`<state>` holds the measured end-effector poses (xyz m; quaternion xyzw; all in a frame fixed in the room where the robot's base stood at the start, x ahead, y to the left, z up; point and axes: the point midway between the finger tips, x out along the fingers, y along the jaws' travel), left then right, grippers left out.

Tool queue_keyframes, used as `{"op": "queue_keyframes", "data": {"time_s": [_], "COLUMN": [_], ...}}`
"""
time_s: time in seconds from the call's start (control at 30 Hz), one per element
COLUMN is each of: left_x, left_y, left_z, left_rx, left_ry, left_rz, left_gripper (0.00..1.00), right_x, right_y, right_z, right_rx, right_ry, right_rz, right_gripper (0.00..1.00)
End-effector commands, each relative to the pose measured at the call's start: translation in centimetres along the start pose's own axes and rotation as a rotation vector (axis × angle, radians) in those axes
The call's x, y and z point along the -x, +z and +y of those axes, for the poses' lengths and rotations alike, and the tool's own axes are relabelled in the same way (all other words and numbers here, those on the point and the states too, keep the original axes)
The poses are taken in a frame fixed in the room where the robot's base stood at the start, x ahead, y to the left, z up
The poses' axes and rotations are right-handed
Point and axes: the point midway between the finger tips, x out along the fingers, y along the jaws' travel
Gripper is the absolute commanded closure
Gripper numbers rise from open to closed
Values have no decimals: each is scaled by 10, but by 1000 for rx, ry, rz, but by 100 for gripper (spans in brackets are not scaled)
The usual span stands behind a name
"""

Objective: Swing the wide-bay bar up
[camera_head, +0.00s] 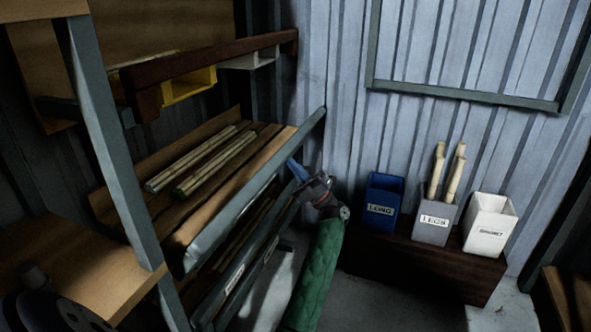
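A grey bar (255,191) runs slantwise along the front of the rack's middle shelf. A thick red-brown bar (215,64) crosses in front of the upper shelf. No readable label shows which one is the wide-bay bar. My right gripper is not in view.
Rattan poles (207,158) lie on the middle shelf. A yellow bin (188,85) stands on the upper shelf. A blue bin (384,196), a grey bin (433,222) holding pale sticks and a white bin (489,226) stand on a dark low bench (425,265) by the wall.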

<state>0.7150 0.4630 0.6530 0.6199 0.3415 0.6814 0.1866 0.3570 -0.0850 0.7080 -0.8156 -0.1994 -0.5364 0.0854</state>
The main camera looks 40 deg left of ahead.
Motion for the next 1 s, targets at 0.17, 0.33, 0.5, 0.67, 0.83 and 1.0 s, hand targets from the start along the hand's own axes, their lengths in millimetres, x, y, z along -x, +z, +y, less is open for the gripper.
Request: {"op": "queue_keyframes", "data": {"time_s": [0.17, 0.33, 0.5, 0.67, 0.83, 1.0], "left_x": [-1, -1, -6, -13, -20, -27], "left_y": [0, 0, 0, 0, 0, 0], "left_z": [0, 1, 2, 2, 3, 3], "left_rx": [1, 1, 1, 1, 1, 1], "left_ry": [0, 0, 0, 0, 0, 0], "left_rz": [1, 1, 1, 1, 2, 1], "left_gripper": [100, 100, 100, 100, 100, 100], "right_x": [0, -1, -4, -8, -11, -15], "right_y": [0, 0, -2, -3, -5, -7], "right_z": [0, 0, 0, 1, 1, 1], "right_rx": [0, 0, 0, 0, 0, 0], "right_ry": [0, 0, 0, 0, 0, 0], "right_rz": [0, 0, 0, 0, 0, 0], "right_gripper": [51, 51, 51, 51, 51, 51]}}
